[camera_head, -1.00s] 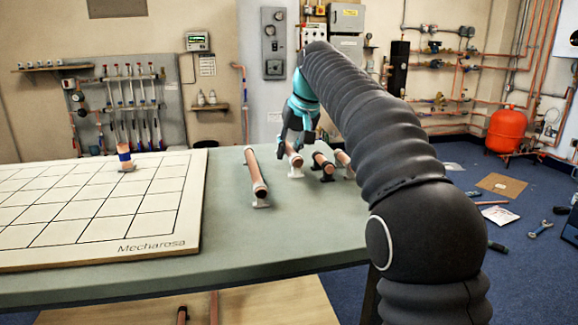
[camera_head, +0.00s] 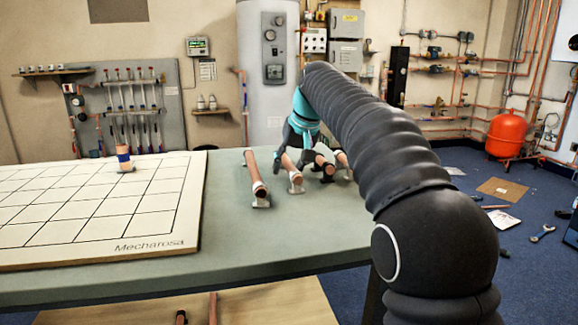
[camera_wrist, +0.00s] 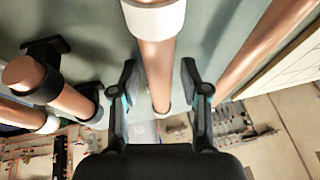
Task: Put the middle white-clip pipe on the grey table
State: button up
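Copper pipes lie side by side in clips on the grey table (camera_head: 215,235). The second pipe from the left (camera_head: 290,172) has a white clip at its near end; its white collar and copper length also show in the wrist view (camera_wrist: 157,65). My gripper (camera_wrist: 158,75) is open, with one finger on each side of this pipe and visible gaps to it. In the head view my gripper (camera_head: 297,145) is low over the pipes and hides part of them. The leftmost pipe (camera_head: 254,174) has a white clip. A black-clip pipe (camera_head: 323,164) lies to the right.
Another pipe (camera_head: 342,158) lies at the far right, partly hidden. Bare table lies in front of the pipes. Neighbouring pipes lie close on both sides.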

jog(key=p+v, duration=0.3)
jog(key=v, duration=0.9)
jog(key=shift+r, duration=0.15)
jog(key=shift+d, duration=0.1)
